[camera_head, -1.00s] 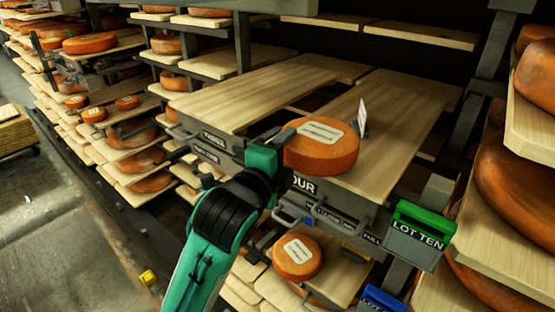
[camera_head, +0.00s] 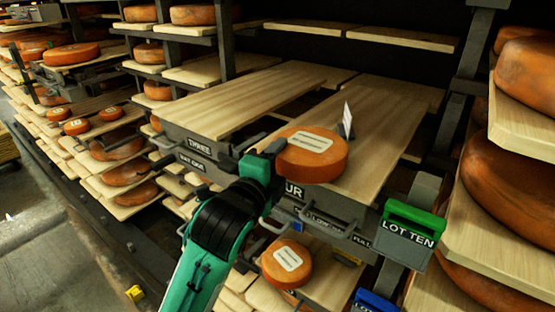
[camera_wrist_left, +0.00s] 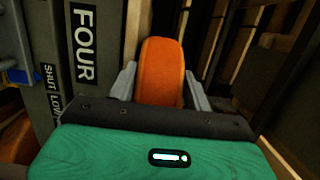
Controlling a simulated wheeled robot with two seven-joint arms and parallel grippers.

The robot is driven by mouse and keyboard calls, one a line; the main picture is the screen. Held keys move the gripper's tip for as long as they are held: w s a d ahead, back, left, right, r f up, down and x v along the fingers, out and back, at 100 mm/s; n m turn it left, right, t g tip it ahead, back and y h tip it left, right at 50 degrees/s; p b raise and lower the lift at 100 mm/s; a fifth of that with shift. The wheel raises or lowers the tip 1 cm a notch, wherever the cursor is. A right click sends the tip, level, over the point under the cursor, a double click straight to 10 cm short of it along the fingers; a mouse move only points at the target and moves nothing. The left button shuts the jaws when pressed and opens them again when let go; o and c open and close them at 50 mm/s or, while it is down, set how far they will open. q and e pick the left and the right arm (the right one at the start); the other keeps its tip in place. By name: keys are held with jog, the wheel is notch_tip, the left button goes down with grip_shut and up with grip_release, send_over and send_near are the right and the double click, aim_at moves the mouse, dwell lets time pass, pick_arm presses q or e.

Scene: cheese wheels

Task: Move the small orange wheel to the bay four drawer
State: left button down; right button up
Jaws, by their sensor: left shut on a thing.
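The small orange wheel (camera_head: 312,155), with a pale label on top, is in my left gripper (camera_head: 272,153) in the head view. The wheel is over the front part of the bay four drawer board (camera_head: 385,135); I cannot tell whether it touches the board. In the left wrist view the wheel (camera_wrist_left: 162,72) sits between the two grey fingers (camera_wrist_left: 160,88), and the sign FOUR (camera_wrist_left: 83,45) is to their left. In the head view my arm partly covers that sign. My right gripper is not in view.
Another labelled wheel (camera_head: 287,263) lies on a lower board. A green LOT TEN box (camera_head: 410,228) hangs to the right, near large wheels (camera_head: 505,205).

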pick_arm(q)
jog(key=shift+f, duration=0.1)
dwell(0.5)
jog(key=c, duration=0.6)
grip_release()
jog(key=shift+o, duration=0.2)
jog(key=shift+f, duration=0.25)
jog(key=p+v, duration=1)
jog(key=v, duration=0.4)
jog(key=shift+r, duration=0.25)
jog(key=shift+f, duration=0.1)
